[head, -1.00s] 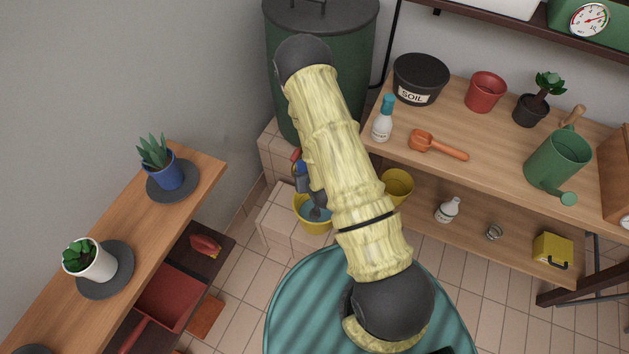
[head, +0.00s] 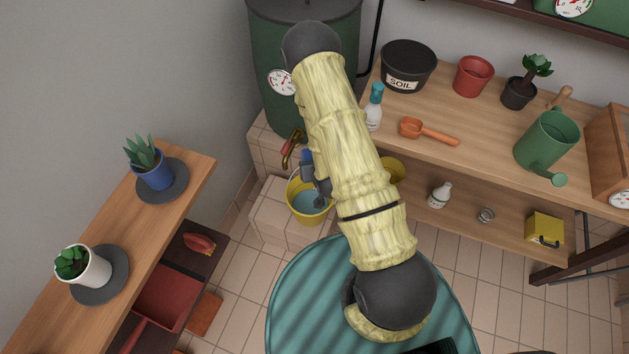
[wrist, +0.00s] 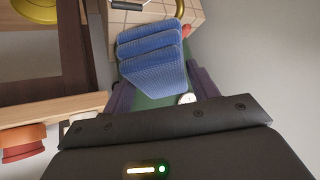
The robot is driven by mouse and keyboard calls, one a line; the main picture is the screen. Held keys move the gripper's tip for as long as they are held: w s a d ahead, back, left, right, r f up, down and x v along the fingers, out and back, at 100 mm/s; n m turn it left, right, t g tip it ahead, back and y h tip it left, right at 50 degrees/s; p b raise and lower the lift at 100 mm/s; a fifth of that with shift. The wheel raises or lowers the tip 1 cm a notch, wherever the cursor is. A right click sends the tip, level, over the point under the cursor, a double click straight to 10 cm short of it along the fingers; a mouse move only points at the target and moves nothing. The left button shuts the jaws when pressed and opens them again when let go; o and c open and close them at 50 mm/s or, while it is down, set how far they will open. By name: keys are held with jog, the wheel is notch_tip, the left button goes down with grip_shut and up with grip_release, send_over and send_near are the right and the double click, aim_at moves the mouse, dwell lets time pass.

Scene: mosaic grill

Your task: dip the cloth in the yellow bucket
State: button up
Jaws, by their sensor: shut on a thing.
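The yellow bucket (head: 292,203) stands on a tiled block below a brass tap (head: 293,146), and bluish water shows inside it. My gripper (head: 318,190) is mostly hidden by my own arm in the head view, close to the bucket's right side. In the wrist view my gripper (wrist: 162,92) is shut on the blue folded cloth (wrist: 153,65), which hangs in ribbed layers between the dark fingers. A small blue patch of the cloth (head: 307,160) shows beside my arm in the head view. I cannot tell whether the cloth touches the bucket or water.
A green tank (head: 262,80) with a dial stands behind the tap. A wooden bench (head: 470,120) at right holds pots, a spray bottle (head: 374,108) and a watering can (head: 546,143). Another yellow pot (head: 394,170) stands on its lower shelf. A plant shelf (head: 120,240) is at left.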

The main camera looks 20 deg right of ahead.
jog(key=w+f+g+b, duration=0.1)
jog(key=w+f+b, duration=0.2)
jog(key=f+b, duration=0.8)
jog(key=w+f+g+b, duration=0.2)
jog(key=w+f+b, duration=0.2)
jog(key=f+b, duration=0.7)
jog(key=b, duration=0.8)
jog(key=shift+f+b, duration=0.2)
jog(key=shift+b, duration=0.1)
jog(key=shift+r, duration=0.1)
jog(key=shift+g, duration=0.3)
jog(key=shift+s+f+b, duration=0.1)
jog(key=shift+f+b, duration=6.05)
jog(key=shift+f, duration=2.85)
jog(key=shift+r, duration=0.15)
